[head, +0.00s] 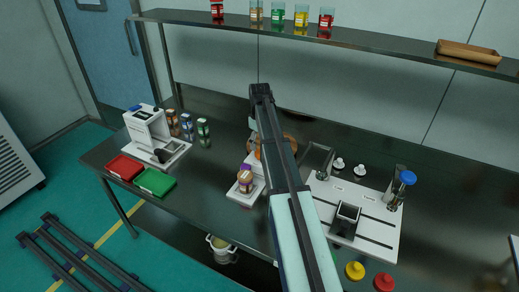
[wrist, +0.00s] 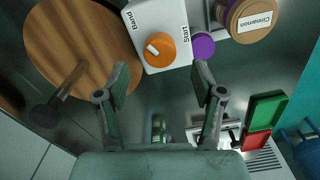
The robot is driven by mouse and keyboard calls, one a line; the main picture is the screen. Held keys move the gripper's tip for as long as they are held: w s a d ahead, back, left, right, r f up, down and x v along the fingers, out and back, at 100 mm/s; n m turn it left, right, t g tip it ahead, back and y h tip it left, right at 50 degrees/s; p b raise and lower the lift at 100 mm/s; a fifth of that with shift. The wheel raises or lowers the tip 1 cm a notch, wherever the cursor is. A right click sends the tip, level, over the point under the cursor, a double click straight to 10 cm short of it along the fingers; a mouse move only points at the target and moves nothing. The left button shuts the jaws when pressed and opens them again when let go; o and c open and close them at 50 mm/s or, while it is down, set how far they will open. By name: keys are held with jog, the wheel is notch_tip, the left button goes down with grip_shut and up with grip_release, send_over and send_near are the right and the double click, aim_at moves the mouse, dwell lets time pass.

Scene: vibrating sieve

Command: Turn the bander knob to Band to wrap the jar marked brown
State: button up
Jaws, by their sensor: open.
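The orange bander knob (wrist: 161,48) sits on a white panel (wrist: 158,12) between my fingertips in the wrist view. Its white mark lies on the left part of its face. "Band" is printed on the panel's left side and "Start" on its right, near a purple button (wrist: 203,46). My gripper (wrist: 161,76) is open, its fingers on either side of the knob's line and apart from it. A jar labelled "Cinnamon" (wrist: 248,18) stands beside the panel. It also shows in the head view (head: 245,182) on a white base. My arm hides the knob there.
A round wooden disc (wrist: 75,45) lies left of the panel. In the head view, several jars (head: 187,127) stand at the left, near red (head: 125,167) and green (head: 154,182) trays. A white station (head: 375,235) with holders is at the right. A shelf (head: 380,43) runs above.

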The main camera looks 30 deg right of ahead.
aim_at(259, 151)
notch_tip(259, 151, up, 7)
dwell(0.3)
jog(key=shift+a, duration=0.1)
